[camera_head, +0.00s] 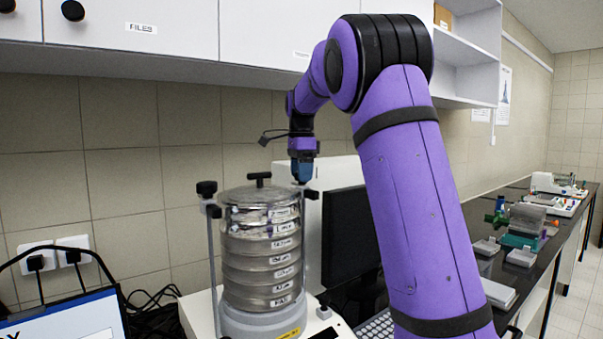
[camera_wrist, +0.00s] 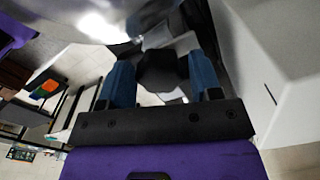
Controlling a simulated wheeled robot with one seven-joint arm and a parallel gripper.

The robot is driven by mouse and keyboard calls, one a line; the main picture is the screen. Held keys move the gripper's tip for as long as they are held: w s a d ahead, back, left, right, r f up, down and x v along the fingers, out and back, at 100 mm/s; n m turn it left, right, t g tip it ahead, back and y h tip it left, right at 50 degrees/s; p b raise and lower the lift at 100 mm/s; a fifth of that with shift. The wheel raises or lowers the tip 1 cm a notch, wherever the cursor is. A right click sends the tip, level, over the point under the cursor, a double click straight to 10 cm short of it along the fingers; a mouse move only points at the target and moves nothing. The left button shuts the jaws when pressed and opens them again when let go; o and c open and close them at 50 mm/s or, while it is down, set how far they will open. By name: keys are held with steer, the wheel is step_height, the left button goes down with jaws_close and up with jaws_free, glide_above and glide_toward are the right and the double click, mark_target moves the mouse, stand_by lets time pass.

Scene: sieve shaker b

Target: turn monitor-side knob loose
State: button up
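The sieve shaker (camera_head: 262,250) is a stack of metal sieves with a rod on each side. The other knob (camera_head: 207,188) stands free on the left rod.
A black monitor (camera_head: 345,235) stands close to the right of the shaker, with a keyboard (camera_head: 375,328) in front. Wall cabinets (camera_head: 180,30) hang above. A laptop (camera_head: 65,320) is at the lower left. More lab items stand along the bench to the right.

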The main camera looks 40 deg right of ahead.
steer(key=shift+o, duration=0.7)
step_height(320, 180, up, 11)
steer(key=shift+f, duration=0.15)
stand_by(0.4)
